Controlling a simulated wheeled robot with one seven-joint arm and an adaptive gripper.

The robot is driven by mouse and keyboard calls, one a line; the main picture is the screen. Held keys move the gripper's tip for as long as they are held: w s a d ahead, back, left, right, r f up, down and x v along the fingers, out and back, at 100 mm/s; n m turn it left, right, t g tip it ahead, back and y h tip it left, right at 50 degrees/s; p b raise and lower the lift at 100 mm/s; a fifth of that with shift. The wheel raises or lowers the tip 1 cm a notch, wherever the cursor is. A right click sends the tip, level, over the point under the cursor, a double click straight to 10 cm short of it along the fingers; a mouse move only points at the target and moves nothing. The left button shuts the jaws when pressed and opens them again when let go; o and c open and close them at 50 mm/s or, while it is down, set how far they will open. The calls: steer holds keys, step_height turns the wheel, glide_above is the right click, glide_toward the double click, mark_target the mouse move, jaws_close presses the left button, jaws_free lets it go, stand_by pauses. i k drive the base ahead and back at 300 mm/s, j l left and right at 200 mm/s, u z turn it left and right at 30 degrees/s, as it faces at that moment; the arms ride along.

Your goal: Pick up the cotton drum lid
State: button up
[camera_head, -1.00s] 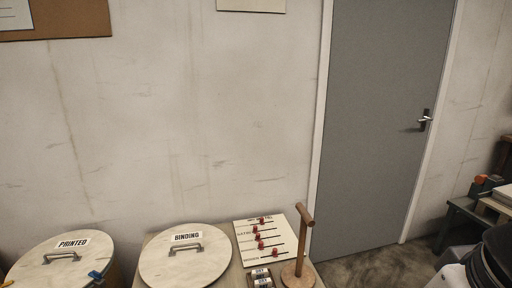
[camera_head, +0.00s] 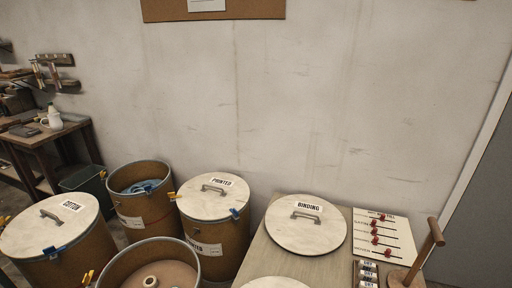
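The cotton drum lid (camera_head: 45,226) is a pale round disc with a dark grip handle and a label reading COTTON. It lies on top of a brown drum (camera_head: 85,262) at the lower left of the head view. A blue clip shows at the lid's front edge and yellow-orange clips at its sides. My gripper is not in view.
An open drum (camera_head: 142,213) with blue material stands right of the cotton drum, then the PRINTED lid (camera_head: 215,197) on its drum. Another open drum (camera_head: 125,262) is in front. The BINDING lid (camera_head: 306,225) lies on a table (camera_head: 262,262). A workbench (camera_head: 45,135) stands at far left.

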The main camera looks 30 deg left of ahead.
mark_target(51, 219)
steer(key=u, duration=2.45)
steer(key=z, duration=0.25)
steer(key=i+j+z, duration=0.2)
steer(key=z, duration=0.15)
steer(key=i+j+z, duration=0.15)
steer(key=j+z, duration=0.25)
steer(key=i+j, duration=0.15)
steer(key=j, duration=0.3)
steer(key=i+j+z, duration=0.15)
steer(key=j, duration=0.3)
steer(key=i+j, duration=0.15)
steer(key=j, duration=0.3)
steer(key=i+j+z, duration=0.1)
steer(key=j, duration=0.35)
steer(key=i+j, duration=0.15)
steer(key=j, duration=0.35)
steer(key=i+j+z, duration=0.15)
steer(key=j, duration=0.3)
